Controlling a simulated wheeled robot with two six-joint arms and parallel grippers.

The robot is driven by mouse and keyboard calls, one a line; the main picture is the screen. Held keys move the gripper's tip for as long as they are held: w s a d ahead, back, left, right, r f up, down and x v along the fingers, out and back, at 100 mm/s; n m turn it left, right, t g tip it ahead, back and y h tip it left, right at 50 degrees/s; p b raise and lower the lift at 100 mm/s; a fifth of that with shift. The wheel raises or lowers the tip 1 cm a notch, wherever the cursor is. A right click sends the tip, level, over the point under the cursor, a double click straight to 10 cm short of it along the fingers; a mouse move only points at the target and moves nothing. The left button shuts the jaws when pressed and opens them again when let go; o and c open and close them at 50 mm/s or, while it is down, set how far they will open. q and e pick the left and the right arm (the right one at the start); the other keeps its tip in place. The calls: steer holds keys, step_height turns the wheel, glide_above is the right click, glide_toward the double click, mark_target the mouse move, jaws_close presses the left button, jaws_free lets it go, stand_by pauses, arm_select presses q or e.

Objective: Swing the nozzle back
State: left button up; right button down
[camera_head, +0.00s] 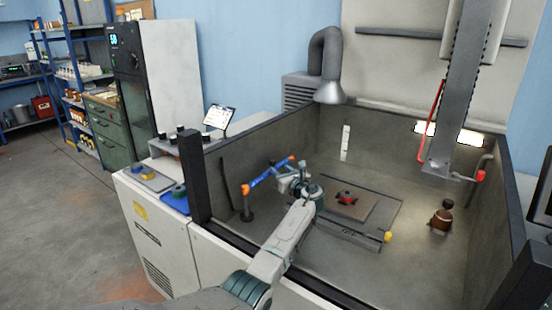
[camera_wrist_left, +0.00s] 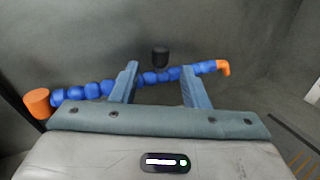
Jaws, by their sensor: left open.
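The nozzle is a blue segmented hose (camera_head: 268,175) with orange ends, inside the walled tank at its left. Its orange tip (camera_head: 290,159) points toward the back and right. In the left wrist view the blue hose (camera_wrist_left: 75,95) runs crosswise, from a thick orange end (camera_wrist_left: 38,103) at left to a bent orange tip (camera_wrist_left: 223,67) at right. My left gripper (camera_head: 284,180) is open right beside the hose. In the left wrist view its fingers (camera_wrist_left: 159,85) stand apart and overlap the hose. I cannot tell whether they touch it. My right gripper is out of view.
A plate with a red-and-dark part (camera_head: 346,198) lies right of my gripper. A grey column (camera_head: 465,95) with a red handle hangs above. Dark tank walls (camera_head: 235,155) and a black corner post (camera_head: 194,180) bound the left side.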

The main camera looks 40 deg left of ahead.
arm_select(q)
steer(key=p+v, duration=0.1)
steer(key=v, duration=0.2)
steer(key=shift+s+d+p, duration=0.15)
steer(key=shift+d+p, duration=0.05)
steer(key=shift+p, duration=0.1)
steer(key=shift+r, duration=0.1)
